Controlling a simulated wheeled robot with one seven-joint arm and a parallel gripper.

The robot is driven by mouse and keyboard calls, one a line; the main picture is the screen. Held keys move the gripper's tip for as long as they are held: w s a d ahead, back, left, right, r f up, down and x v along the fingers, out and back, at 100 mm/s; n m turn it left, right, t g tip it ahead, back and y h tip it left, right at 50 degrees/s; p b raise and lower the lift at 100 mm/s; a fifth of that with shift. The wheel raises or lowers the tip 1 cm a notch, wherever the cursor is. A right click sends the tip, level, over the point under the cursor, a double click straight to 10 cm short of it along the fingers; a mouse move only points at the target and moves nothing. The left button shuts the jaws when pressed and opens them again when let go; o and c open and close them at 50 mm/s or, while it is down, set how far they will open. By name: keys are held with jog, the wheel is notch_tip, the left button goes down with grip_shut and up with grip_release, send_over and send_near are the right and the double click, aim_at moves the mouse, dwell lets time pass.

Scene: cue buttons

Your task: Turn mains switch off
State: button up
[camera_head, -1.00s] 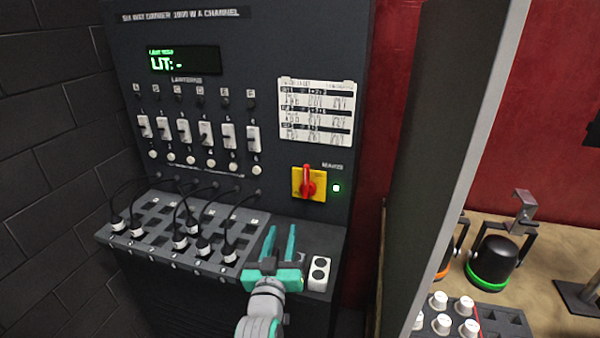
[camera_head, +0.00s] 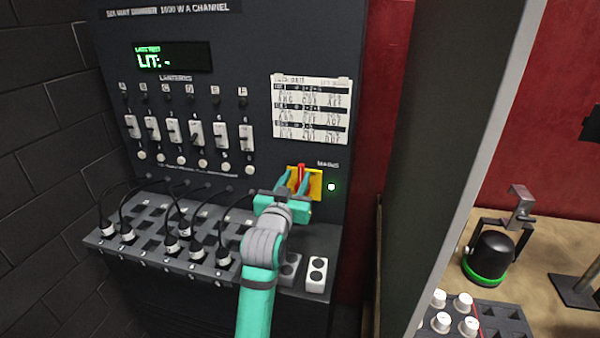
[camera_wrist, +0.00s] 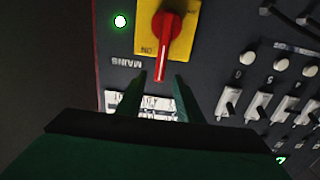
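The mains switch is a red rotary handle (camera_head: 301,172) on a yellow plate (camera_head: 317,184), on the dark dimmer panel under the word MAINS. The green lamp (camera_head: 332,187) beside it is lit. In the wrist view the red handle (camera_wrist: 163,45) lies along the picture's vertical, near the ON marking, on the yellow plate (camera_wrist: 182,18); that view is turned over. My gripper (camera_head: 297,181) is at the switch with its fingers apart. In the wrist view its two fingertips (camera_wrist: 161,78) stand either side of the handle's end, with gaps visible; contact is not clear.
Channel switches (camera_head: 196,133) and a display (camera_head: 174,57) are left of the mains switch. A ledge (camera_head: 150,250) with sockets and black cables juts out below. A grey partition (camera_head: 455,130) stands to the right, with a lamp (camera_head: 490,255) on a bench beyond.

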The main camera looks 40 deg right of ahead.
aim_at(301, 170)
jog(key=shift+x, duration=1.9)
jog(key=shift+c, duration=0.4)
grip_shut()
